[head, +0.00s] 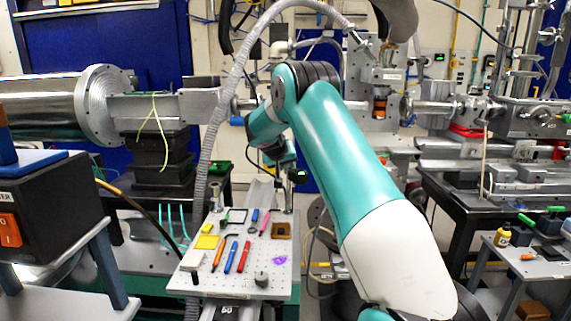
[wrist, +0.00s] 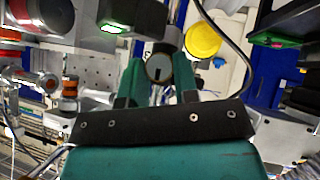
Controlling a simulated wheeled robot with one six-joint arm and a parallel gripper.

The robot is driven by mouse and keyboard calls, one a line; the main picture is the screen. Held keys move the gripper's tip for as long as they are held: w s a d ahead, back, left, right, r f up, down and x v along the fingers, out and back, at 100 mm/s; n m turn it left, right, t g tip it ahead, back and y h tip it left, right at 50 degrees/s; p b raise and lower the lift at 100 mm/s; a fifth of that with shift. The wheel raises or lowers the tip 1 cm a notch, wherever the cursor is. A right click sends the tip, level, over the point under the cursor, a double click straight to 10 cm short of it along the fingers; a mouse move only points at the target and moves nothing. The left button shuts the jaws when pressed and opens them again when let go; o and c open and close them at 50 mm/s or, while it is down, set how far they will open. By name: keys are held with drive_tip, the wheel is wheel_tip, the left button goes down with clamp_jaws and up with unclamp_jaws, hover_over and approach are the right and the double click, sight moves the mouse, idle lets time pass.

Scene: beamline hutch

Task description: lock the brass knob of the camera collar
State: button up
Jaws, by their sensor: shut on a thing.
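In the wrist view, my gripper (wrist: 158,72) has its two teal fingers closed on the sides of a small round knob (wrist: 159,69). The knob has a grey face with a dark upright line and a brownish rim. I take it for the brass knob of the camera collar, though its brass colour is hardly visible. The collar itself cannot be made out behind the fingers. In the head view, my arm reaches toward the back of the bench, and the fingertips and knob cannot be made out.
A yellow disc (wrist: 202,41) is just right of the fingers, and a black cable passes close by. A pegboard table (head: 240,283) with pens and small tools stands in front. A steel beam pipe (head: 40,103) is at left, and a side cart (head: 515,262) at right.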

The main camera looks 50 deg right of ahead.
drive_tip(key=shift+w+a+f+n+g+h+p, duration=0.1)
drive_tip(key=shift+f+n+g+h+p, duration=0.1)
drive_tip(key=shift+n+g+h, duration=0.95)
drive_tip(key=shift+w+a+f+n+g+h+p, duration=0.2)
drive_tip(key=shift+n+g+h, duration=0.3)
drive_tip(key=shift+n+h, duration=0.7)
drive_tip(key=shift+w+f+n+g+h+p, duration=0.2)
drive_tip(key=shift+n+g+h, duration=0.6)
drive_tip(key=shift+h, duration=0.85)
drive_tip(key=shift+s+r, duration=0.1)
drive_tip(key=shift+s, duration=0.05)
drive_tip(key=o, duration=0.9)
drive_tip(key=shift+o, duration=0.2)
